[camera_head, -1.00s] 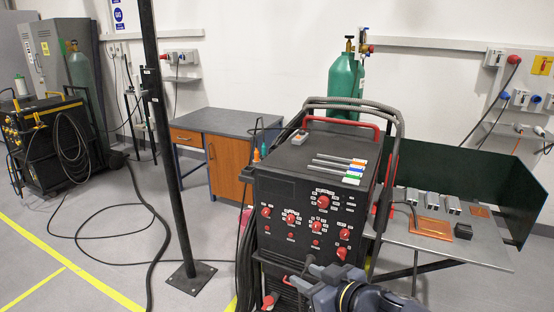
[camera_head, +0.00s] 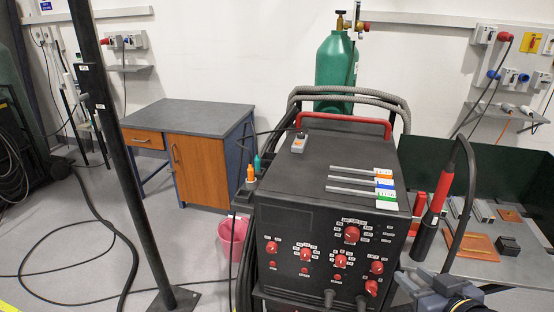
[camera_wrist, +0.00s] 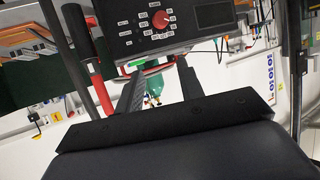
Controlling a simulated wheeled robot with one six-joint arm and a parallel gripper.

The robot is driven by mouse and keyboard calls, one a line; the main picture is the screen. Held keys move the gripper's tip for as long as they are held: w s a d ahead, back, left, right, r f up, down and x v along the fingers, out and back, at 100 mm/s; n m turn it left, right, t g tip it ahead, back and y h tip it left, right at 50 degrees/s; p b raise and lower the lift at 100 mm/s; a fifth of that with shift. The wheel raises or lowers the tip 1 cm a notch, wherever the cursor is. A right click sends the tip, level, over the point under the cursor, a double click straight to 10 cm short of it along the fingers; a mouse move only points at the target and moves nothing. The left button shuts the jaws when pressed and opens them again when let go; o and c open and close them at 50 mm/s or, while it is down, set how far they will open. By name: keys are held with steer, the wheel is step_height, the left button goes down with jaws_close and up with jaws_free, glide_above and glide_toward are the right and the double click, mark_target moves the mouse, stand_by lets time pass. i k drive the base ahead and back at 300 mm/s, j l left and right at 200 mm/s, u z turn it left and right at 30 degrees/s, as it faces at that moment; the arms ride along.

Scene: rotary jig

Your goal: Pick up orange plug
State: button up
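The orange plug (camera_head: 251,171) stands upright at the left side of the black welding machine (camera_head: 330,150) in the head view, beside a teal plug (camera_head: 257,164). Its lower part is pale, and I cannot make out how it is held. The machine's front panel with a red knob (camera_wrist: 160,19) is beyond the fingertips. In the head view part of my arm shows at the lower right, well away from the orange plug.
Thick grey hoses (camera_head: 350,95) and a red handle (camera_head: 345,123) rise behind the machine top. A red-and-black torch (camera_head: 433,215) stands at its right, by a metal table. A black post (camera_head: 105,130), a pink bucket (camera_head: 233,240) and a wooden-door desk (camera_head: 190,112) are left.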

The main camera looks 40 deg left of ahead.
mark_target(250, 170)
steer(key=j+z, duration=0.1)
steer(key=j, duration=1.25)
steer(key=j+z, duration=0.1)
steer(key=j, duration=1.25)
